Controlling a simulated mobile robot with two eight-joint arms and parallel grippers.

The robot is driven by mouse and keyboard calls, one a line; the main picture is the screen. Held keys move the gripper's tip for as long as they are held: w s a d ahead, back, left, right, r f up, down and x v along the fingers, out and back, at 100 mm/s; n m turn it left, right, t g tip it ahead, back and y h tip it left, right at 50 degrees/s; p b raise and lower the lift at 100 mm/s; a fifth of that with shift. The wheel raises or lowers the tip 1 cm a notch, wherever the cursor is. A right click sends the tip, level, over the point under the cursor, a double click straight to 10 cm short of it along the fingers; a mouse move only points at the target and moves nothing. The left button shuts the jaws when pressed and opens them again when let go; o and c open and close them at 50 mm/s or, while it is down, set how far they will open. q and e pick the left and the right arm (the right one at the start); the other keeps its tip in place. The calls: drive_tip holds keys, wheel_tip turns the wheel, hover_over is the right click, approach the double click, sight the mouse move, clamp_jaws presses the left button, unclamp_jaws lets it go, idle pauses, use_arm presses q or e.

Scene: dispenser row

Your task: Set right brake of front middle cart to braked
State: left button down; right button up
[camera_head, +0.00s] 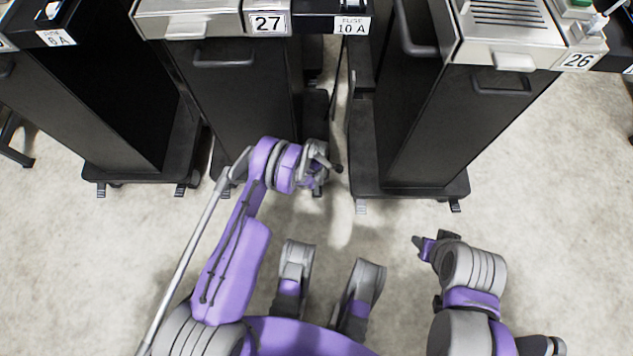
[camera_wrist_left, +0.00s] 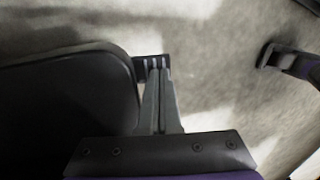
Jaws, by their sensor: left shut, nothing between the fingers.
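The front middle cart (camera_head: 245,110) is a dark cabinet labelled 27 on a low black base. Its right brake pedal (camera_head: 318,191) shows as a small grey tab just below my left gripper (camera_head: 334,167), at the base's front right corner. In the left wrist view my left gripper (camera_wrist_left: 158,75) is shut and empty. A dark ridged piece (camera_wrist_left: 152,66), apparently the pedal, lies at its fingertips beside the rounded black cart base (camera_wrist_left: 70,100); I cannot tell whether they touch. The pedal's angle is unclear. My right gripper (camera_head: 431,243) is over open floor, away from the carts.
Cart 26 (camera_head: 455,125) stands to the right, with brake pedals (camera_head: 361,207) at its front corners. Another dark cart (camera_head: 95,110) stands to the left. A narrow floor gap separates carts 27 and 26. The pale floor (camera_head: 120,270) in front is clear.

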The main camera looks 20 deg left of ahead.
sight(316, 196)
use_arm(q)
drive_tip(key=shift+f, duration=0.3)
drive_tip(key=shift+s, duration=0.2)
drive_tip(key=shift+s+d+f+t, duration=0.2)
drive_tip(key=shift+f+t, duration=0.1)
drive_tip(key=shift+t, duration=0.4)
drive_tip(key=shift+s+f+t+y+p, duration=0.3)
drive_tip(key=shift+f+t+y, duration=0.1)
drive_tip(key=shift+t, duration=0.3)
drive_tip(key=shift+s+f, duration=0.15)
drive_tip(key=shift+f, duration=0.5)
drive_tip(key=shift+r, duration=0.15)
